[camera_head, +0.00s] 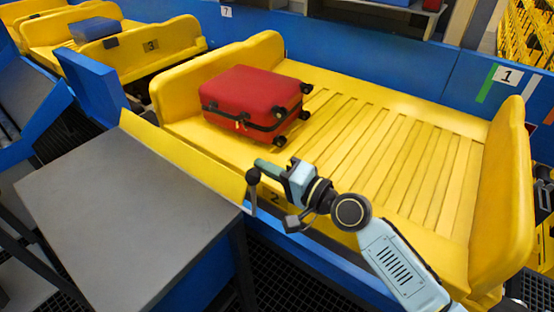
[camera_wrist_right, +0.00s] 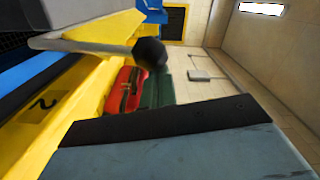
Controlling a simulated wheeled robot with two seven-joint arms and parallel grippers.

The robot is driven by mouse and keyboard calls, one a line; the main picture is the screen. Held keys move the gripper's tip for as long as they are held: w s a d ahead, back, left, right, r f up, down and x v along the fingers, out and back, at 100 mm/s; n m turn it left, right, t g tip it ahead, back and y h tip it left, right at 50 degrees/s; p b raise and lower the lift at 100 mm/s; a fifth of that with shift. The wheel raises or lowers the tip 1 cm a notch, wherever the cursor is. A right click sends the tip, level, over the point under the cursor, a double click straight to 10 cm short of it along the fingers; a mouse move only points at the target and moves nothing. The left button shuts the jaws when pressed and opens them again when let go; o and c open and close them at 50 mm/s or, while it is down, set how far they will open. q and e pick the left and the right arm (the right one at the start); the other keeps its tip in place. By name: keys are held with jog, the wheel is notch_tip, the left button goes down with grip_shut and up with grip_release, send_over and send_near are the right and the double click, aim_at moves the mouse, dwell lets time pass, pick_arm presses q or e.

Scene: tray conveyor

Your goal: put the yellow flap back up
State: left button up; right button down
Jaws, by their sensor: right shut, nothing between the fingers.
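The yellow flap (camera_head: 180,158) is a long narrow panel between the grey table and the yellow tray; its exact tilt is hard to tell. A lever with a black ball knob (camera_head: 252,176) stands at its near right end. The knob also shows large in the right wrist view (camera_wrist_right: 150,53), on a grey rod. My right gripper (camera_head: 262,165) is shut and empty, its green tip just right of the knob at the tray's front edge. I cannot tell whether it touches the knob. My left gripper is not in view.
The yellow tray (camera_head: 430,130) carries a red suitcase (camera_head: 255,97) on its left part; its right part is bare. The grey table (camera_head: 125,210) is clear. A second yellow tray (camera_head: 150,52) with a blue case (camera_head: 95,28) stands behind. A blue wall (camera_head: 380,55) runs along the back.

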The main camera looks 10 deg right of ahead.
aim_at(254, 179)
jog(key=s+a+n, duration=0.1)
jog(key=s+a+n+p, duration=0.1)
jog(key=s+a+n, duration=0.1)
jog(key=shift+s+r+n, duration=0.15)
jog(key=shift+r+n, duration=0.1)
jog(key=shift+n, duration=0.05)
jog(key=shift+s+a+f+n+p, duration=0.15)
jog(key=shift+s+a+n+p, duration=0.3)
jog(key=shift+s+a+n, duration=0.15)
jog(key=shift+s+a+f+n+p, duration=0.15)
jog(key=shift+s+a+n+p, duration=0.3)
jog(key=shift+n, duration=0.25)
